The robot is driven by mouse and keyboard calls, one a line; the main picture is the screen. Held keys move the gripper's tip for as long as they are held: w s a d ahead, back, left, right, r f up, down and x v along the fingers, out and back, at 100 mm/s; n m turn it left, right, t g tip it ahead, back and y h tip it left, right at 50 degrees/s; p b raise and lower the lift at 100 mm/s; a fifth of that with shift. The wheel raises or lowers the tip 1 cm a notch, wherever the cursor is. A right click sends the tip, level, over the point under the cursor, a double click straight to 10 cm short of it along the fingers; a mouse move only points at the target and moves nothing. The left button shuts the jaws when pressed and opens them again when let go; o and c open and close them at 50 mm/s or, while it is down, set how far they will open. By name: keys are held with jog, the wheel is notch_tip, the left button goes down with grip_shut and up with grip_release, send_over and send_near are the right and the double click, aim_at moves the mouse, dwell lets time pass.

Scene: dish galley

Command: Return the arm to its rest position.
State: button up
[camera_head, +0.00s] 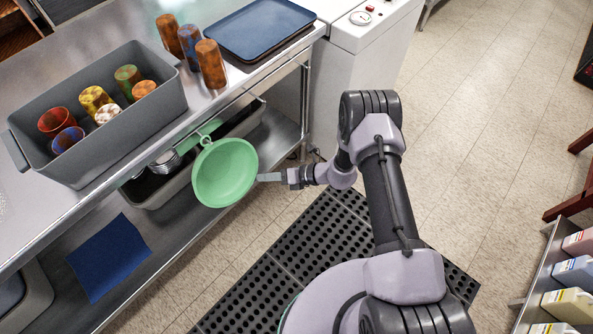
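My arm reaches left from my base, and my gripper (268,177) is at its end, beside the front of the metal counter. The fingers look like one thin grey bar from this side, so I cannot tell whether they are open or shut. Their tip is very near the right rim of a round green pan or strainer (225,172). I cannot tell whether they touch. The green piece appears to hang at the counter's front, with its handle toward the upper left.
A grey tub (120,140) of several colored cups stands on the counter (25,215). A lower shelf (150,262) holds another bin and a blue cloth (108,256). Bottles (568,304) stand lower right.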

jog(key=p+v, duration=0.4)
jog(key=v, duration=1)
notch_tip(320, 180, up, 15)
jog(key=w+n+g+h, duration=0.1)
jog(key=n+g, duration=0.1)
jog(key=n, duration=0.5)
jog(key=s+r+n+h, duration=0.35)
jog(key=r+n, duration=0.35)
jog(key=r, duration=0.7)
jog(key=s+d+r+n+t+h, duration=0.2)
jog(key=s+d+r+n+h, duration=0.1)
jog(key=s+r+n, duration=0.3)
jog(key=s+d+r+n+t+h, duration=0.3)
jog(key=s+d+r+n, duration=0.2)
jog(key=s+r, duration=0.3)
jog(key=s+n, duration=0.1)
jog(key=s, duration=0.2)
jog(key=shift+n+t, duration=0.3)
jog(key=shift+n, duration=0.1)
jog(key=shift+s, duration=0.1)
